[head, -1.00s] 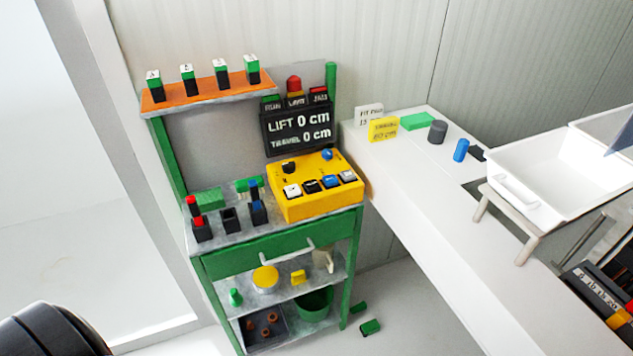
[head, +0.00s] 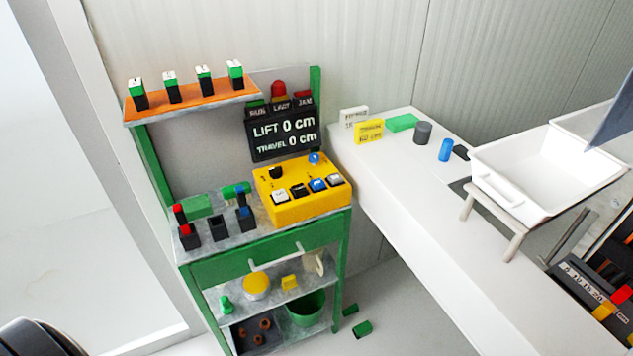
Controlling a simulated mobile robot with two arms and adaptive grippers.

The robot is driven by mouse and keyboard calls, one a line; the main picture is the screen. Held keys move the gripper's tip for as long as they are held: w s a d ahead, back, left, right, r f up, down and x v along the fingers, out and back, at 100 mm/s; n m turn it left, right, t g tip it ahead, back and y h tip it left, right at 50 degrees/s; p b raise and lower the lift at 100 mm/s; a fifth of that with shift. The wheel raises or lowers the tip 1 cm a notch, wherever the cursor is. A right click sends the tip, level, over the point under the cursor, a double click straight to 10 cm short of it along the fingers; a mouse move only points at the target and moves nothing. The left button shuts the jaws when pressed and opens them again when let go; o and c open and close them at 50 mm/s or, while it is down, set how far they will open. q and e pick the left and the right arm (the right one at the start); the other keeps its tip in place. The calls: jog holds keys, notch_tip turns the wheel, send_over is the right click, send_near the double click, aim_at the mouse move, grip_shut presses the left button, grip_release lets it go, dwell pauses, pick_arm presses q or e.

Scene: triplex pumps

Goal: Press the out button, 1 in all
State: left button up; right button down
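A yellow control box (head: 299,205) sits at the right end of the green workbench top. Its front row holds several square buttons: a white one (head: 280,196), a black one (head: 299,190), a blue one (head: 317,185) and a light grey one (head: 334,181). Their labels are too small to read, so I cannot tell which is the out button. A black knob (head: 275,172) and a blue knob (head: 314,158) stand behind them. A black display (head: 283,133) above reads LIFT 0 cm and TRAVEL 0 cm. Neither gripper is in view.
The green workbench (head: 265,254) has an orange shelf (head: 190,98) with several green-black blocks. A white counter (head: 400,180) to the right carries a white tub (head: 548,165) on a stand. Two green pieces lie on the floor. Floor in front of the bench is partly clear.

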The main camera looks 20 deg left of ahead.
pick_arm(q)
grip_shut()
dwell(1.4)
